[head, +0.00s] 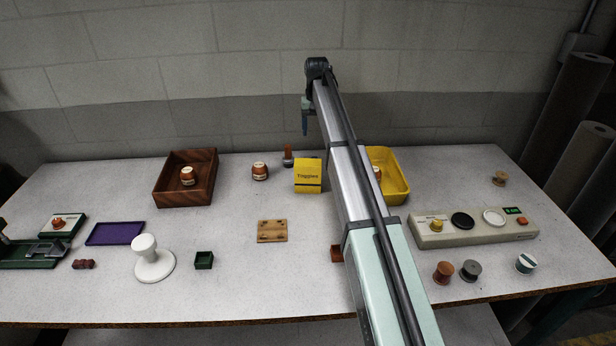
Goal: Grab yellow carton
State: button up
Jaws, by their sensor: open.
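The yellow carton (308,177) stands upright on the table near the back, in the middle of the head view. It has dark lettering on its front that seems to read "Toggles". My gripper (304,128) is open and points down, showing against the back wall higher in the picture than the carton. It is apart from the carton, and its two fingers overlap, so the gap between them is hidden. My arm passes just right of the carton.
A small orange-and-dark bottle (287,157) stands close behind the carton's left side. An orange-labelled jar (260,171) is left of it, then a brown wooden tray (163,190). A yellow tray (398,185) lies right, partly behind my arm. A wooden block (272,231) lies in front.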

jog(key=shift+o, duration=0.8)
notch_tip(320, 180, up, 6)
jog(key=n+y, duration=0.2)
jog(key=n, duration=1.4)
send_over(307, 170)
jog(key=w+d, duration=0.2)
jog(key=shift+n, duration=0.3)
jog(key=f, duration=0.5)
jog(key=a+f, duration=0.1)
jog(key=f, duration=0.1)
jog(key=shift+s+f, duration=0.1)
jog(key=shift+f, duration=0.25)
jog(key=shift+w+a+f, duration=0.1)
jog(key=shift+a+f, duration=0.05)
jog(key=shift+f, duration=0.85)
jog(key=shift+w+a+f, duration=0.1)
jog(key=shift+f, duration=0.9)
jog(key=shift+w+a+f, duration=0.1)
jog(key=shift+a+f, duration=0.05)
jog(key=shift+f, duration=0.85)
